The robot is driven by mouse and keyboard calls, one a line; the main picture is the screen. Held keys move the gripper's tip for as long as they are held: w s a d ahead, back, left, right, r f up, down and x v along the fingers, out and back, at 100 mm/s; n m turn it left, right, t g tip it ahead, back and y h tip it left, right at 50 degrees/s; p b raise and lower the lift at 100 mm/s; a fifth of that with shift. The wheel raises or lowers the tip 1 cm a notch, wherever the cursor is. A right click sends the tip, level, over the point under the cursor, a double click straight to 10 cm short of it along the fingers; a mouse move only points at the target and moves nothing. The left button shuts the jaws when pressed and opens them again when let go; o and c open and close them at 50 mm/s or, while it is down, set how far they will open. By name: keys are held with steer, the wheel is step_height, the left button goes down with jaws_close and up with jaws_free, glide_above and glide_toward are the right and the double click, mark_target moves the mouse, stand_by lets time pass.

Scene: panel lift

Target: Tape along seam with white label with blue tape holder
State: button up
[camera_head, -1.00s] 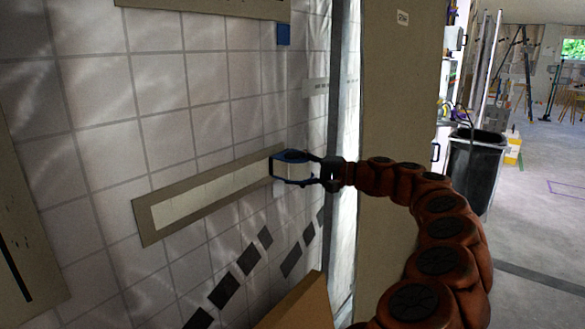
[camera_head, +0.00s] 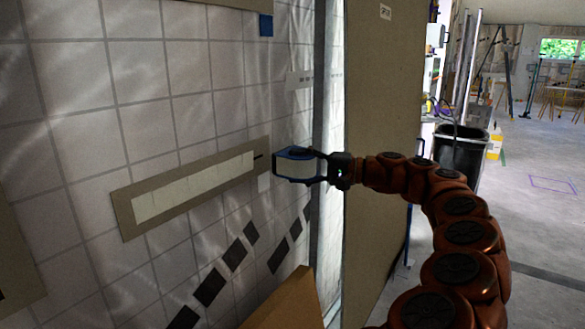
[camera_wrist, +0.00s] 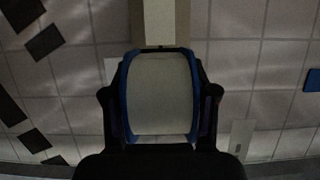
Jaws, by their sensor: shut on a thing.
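My gripper (camera_head: 326,166) is shut on the blue tape holder (camera_head: 297,165), which carries a broad pale roll. In the head view the holder is just right of a beige strip (camera_head: 125,210) on the tiled wall; whether it touches the wall is unclear. A pale band of tape (camera_head: 190,188) runs along most of this strip. A short dark seam line (camera_head: 258,156) shows at the strip's right end. A small white label (camera_head: 264,183) is on the wall just below that end. In the wrist view the holder (camera_wrist: 160,95) fills the middle, with the pale band (camera_wrist: 159,22) above it.
A blue square (camera_head: 266,25) is higher on the wall, beside another beige strip (camera_head: 225,4). Dark squares (camera_head: 210,288) run diagonally below. A brown board (camera_head: 285,305) juts up at the bottom. A beige panel edge (camera_head: 375,120) stands right of the wall, behind my arm.

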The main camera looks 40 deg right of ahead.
mark_target(313, 168)
steer(key=shift+s, duration=0.2)
steer(key=shift+s+d+b, duration=0.25)
steer(key=shift+s+b, duration=0.05)
steer(key=shift+s, duration=0.35)
steer(key=shift+s+d+b, duration=0.2)
steer(key=shift+s+b, duration=0.05)
steer(key=shift+s, duration=0.4)
steer(key=shift+w, duration=0.1)
steer(key=shift+w+a+p, duration=0.3)
steer(key=shift+w+a, duration=0.1)
steer(key=shift+w, duration=0.65)
steer(key=shift+w+a+p, duration=0.25)
steer(key=shift+w+a, duration=0.2)
steer(key=shift+w, duration=0.6)
steer(key=shift+w+a+p, duration=0.3)
steer(key=shift+w+a, duration=0.1)
steer(key=shift+w, duration=0.65)
steer(key=shift+w+a+p, duration=0.3)
steer(key=shift+w+a, duration=0.05)
steer(key=shift+w, duration=0.55)
